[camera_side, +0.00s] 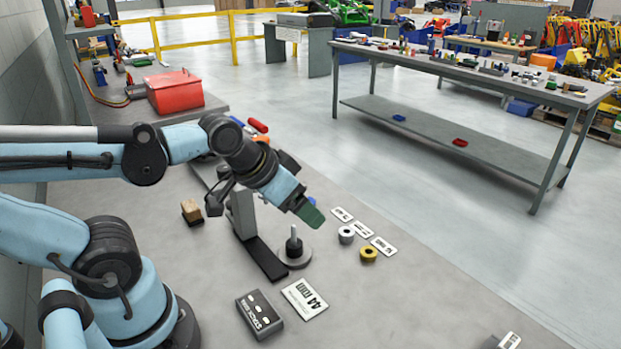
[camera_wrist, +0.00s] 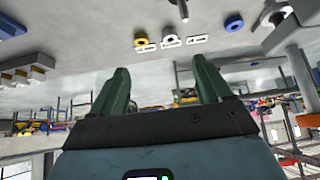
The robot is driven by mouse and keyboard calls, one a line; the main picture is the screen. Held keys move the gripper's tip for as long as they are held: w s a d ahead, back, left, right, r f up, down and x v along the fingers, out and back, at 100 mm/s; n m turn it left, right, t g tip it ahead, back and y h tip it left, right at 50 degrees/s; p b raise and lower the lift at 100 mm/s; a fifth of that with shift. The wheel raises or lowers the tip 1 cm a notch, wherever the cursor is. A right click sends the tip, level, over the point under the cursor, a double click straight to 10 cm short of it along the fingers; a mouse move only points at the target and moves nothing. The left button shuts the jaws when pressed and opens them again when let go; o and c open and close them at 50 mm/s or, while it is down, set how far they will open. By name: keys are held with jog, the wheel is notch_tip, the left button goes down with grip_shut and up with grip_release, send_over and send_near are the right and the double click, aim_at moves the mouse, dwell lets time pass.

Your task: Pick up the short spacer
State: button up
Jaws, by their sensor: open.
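Three ring-shaped spacers are in view. A silver-white ring (camera_side: 346,235) and a yellow ring (camera_side: 368,254) sit on the bench beside small printed cards; I cannot tell which ring is the short spacer. A blue ring (camera_wrist: 234,22) shows in the wrist view, mostly hidden behind my gripper in the side view. The wrist view also shows the yellow ring (camera_wrist: 140,38) and the white ring (camera_wrist: 170,41). My gripper (camera_side: 310,214), with green fingers, is above the bench, left of the rings. In the wrist view, its fingers (camera_wrist: 161,80) are apart with nothing between them.
An upright peg on a round base (camera_side: 295,255) stands below my gripper. A dark box (camera_side: 259,315) and a card reading 44 mm (camera_side: 305,299) lie nearer. A wooden block (camera_side: 191,211) and a red toolbox (camera_side: 175,94) are left.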

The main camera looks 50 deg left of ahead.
jog(key=shift+c, duration=1.1)
jog(key=shift+w+r, duration=0.1)
jog(key=n+g, duration=0.6)
jog(key=g, duration=0.1)
send_over(369, 246)
jog(key=s+d, duration=0.1)
jog(key=s, duration=0.1)
notch_tip(369, 246, down, 2)
jog(key=f, duration=1.1)
jog(key=shift+w+d+f, duration=0.1)
jog(key=shift+w+f, duration=0.2)
jog(key=shift+f, duration=0.1)
jog(key=c, duration=1.1)
jog(key=shift+r, duration=0.15)
jog(key=shift+c, duration=0.2)
